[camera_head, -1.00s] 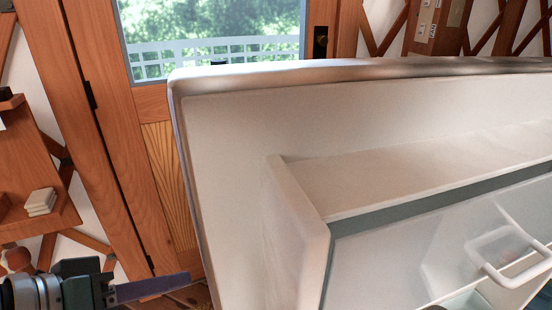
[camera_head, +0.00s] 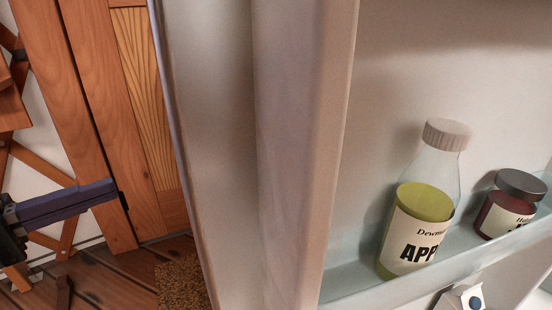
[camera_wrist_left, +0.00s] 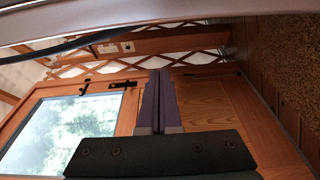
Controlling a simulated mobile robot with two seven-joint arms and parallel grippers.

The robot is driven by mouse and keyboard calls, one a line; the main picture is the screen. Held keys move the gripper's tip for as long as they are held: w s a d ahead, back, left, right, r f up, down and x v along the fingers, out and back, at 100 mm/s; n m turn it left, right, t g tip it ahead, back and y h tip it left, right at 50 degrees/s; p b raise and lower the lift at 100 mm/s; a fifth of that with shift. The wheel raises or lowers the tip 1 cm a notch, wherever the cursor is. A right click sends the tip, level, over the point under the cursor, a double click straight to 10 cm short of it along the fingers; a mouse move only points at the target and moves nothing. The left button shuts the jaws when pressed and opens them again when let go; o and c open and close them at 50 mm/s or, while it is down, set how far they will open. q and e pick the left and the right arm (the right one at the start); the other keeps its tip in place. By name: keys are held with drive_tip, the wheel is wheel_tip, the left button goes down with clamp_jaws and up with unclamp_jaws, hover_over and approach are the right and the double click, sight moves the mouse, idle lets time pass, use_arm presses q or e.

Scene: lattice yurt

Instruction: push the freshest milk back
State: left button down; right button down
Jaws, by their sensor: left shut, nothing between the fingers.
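An open white fridge door (camera_head: 300,130) fills the middle of the head view. My left gripper (camera_head: 112,188) is at the left, outside the door and well apart from the carton. Its dark fingers also show in the left wrist view (camera_wrist_left: 158,100), shut and empty, facing the wooden wall and window. My right gripper is not in view.
A clear door shelf (camera_head: 365,275) holds a green apple juice bottle (camera_head: 425,205) and a dark red jar (camera_head: 508,205). A wooden house door (camera_head: 145,120) stands behind my left gripper. A brown mat (camera_head: 183,284) lies on the plank floor.

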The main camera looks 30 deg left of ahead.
use_arm(q)
drive_tip(key=w+d+b, duration=0.3)
drive_tip(key=w+d, duration=0.3)
drive_tip(key=d, duration=0.1)
drive_tip(key=shift+b, duration=0.35)
idle(0.5)
